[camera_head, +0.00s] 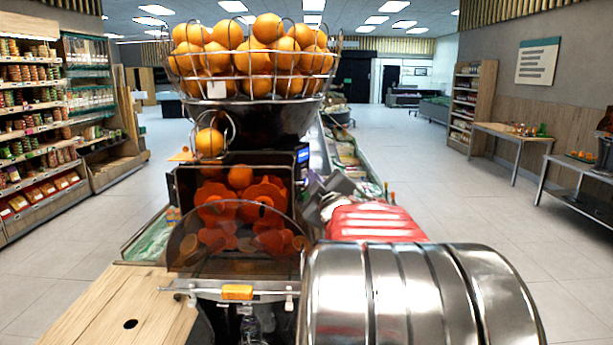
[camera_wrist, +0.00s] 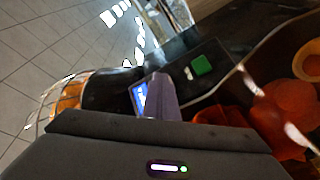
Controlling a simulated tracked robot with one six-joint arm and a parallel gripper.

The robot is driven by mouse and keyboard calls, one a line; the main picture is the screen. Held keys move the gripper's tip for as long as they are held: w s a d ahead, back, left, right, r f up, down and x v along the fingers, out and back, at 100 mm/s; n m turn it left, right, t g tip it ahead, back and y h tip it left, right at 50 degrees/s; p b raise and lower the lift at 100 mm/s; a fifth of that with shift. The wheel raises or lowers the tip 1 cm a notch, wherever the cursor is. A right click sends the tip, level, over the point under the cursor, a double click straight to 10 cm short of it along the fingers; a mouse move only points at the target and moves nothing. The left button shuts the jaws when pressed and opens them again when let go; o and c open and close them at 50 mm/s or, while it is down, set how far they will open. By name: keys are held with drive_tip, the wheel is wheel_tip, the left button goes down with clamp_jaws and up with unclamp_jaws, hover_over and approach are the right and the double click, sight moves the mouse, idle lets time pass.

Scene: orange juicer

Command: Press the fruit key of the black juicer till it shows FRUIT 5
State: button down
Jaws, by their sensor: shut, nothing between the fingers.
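The black juicer (camera_head: 265,125) stands in the middle of the head view, with a wire basket of oranges on top. Its small blue-lit screen (camera_head: 302,155) shows edge-on there. In the wrist view the screen (camera_wrist: 139,98) is tilted and partly hidden by my gripper, and its text cannot be read. A green key (camera_wrist: 201,65) sits on the juicer's black panel, with no readable label. My gripper (camera_wrist: 161,79) shows in the wrist view as shut, empty grey fingers beside the screen, left of and below the green key. I cannot tell whether it touches anything.
A wooden counter (camera_head: 120,305) is at front left.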

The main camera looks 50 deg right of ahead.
drive_tip(key=shift+s, duration=0.1)
drive_tip(key=shift+s+d, duration=0.15)
drive_tip(key=shift+s, duration=0.55)
drive_tip(key=shift+s+d, duration=0.25)
drive_tip(key=shift+s, duration=1)
drive_tip(key=shift+s+d, duration=0.25)
drive_tip(key=shift+s, duration=0.95)
